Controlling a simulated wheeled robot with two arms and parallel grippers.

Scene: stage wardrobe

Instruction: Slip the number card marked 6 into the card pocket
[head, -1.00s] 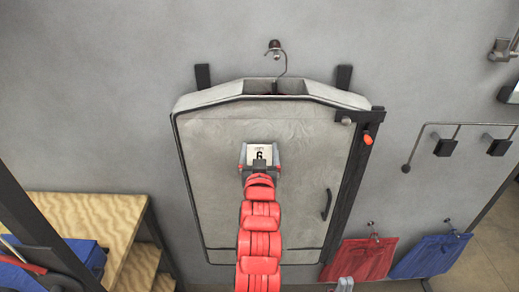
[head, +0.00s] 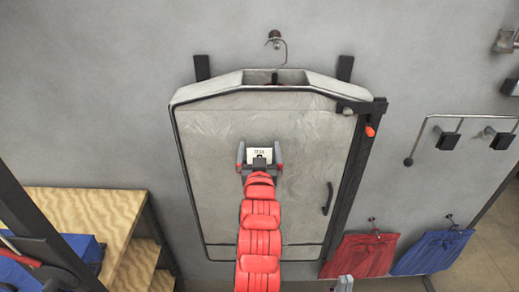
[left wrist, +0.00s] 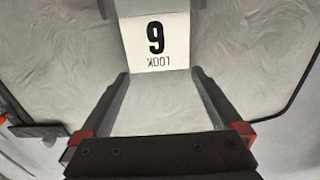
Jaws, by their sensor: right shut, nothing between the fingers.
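A white number card (head: 260,153) is on the front of a grey garment bag (head: 220,125). In the left wrist view the card (left wrist: 160,28) shows LOOK upside down and one bold black digit, which could be read as 6 or 9. My left gripper (head: 261,148) is open, one finger on each side of the card with gaps between. In the head view it covers the card's lower part. I cannot clearly pick out the card pocket or tell how deep the card sits.
The bag hangs by a hook (head: 275,38) on a grey wall, with a dark bar (head: 359,175) along its right side. Red cloth (head: 358,256) and blue cloth (head: 430,252) hang at right. Wooden steps (head: 85,215) stand at left.

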